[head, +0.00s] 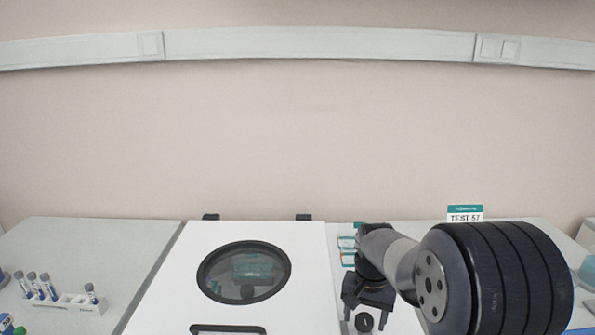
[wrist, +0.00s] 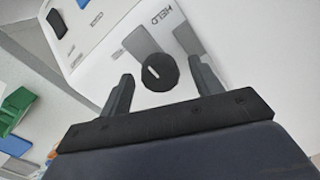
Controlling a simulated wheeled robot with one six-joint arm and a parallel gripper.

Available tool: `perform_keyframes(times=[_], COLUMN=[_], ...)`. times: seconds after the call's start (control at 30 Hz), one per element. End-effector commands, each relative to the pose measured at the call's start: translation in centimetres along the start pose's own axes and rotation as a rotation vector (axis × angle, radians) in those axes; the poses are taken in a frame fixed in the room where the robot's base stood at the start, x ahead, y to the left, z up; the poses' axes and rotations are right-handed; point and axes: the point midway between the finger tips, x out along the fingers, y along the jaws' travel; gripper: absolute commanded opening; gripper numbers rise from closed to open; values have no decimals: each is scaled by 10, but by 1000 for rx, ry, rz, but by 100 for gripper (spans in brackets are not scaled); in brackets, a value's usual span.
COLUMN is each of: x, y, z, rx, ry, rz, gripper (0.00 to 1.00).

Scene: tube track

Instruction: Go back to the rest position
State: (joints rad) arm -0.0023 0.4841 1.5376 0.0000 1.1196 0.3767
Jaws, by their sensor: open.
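My gripper (head: 366,300) hangs at the lower middle right of the head view, at the end of my arm. In the wrist view my gripper (wrist: 159,74) is open, its two dark fingers apart with nothing held between them. A round black knob (wrist: 157,73) with a white mark shows between and beyond the fingertips, on a white panel (wrist: 112,55) with printed lettering. I cannot tell whether the fingers touch the knob. A dark knob (head: 364,322) also shows just below my gripper in the head view.
A white machine (head: 165,290) with a round window in its lid stands left of my gripper. A rack (head: 75,302) with several blue-marked tubes is at far left. A "TEST 57" sign (head: 465,213) stands behind my arm.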

Motion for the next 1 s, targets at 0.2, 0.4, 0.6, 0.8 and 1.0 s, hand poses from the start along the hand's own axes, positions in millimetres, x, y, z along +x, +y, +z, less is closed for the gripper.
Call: perform_keyframes(times=[0.2,0.4,0.6,0.8,1.0], x=[1,1,1,-17,-25], y=[0,0,0,-1,-1], z=[0,0,0,-1,0], rx=[176,337,489,526,525], ry=[0,0,0,3,1], rz=[0,0,0,-2,0], gripper=[61,61,61,61,61])
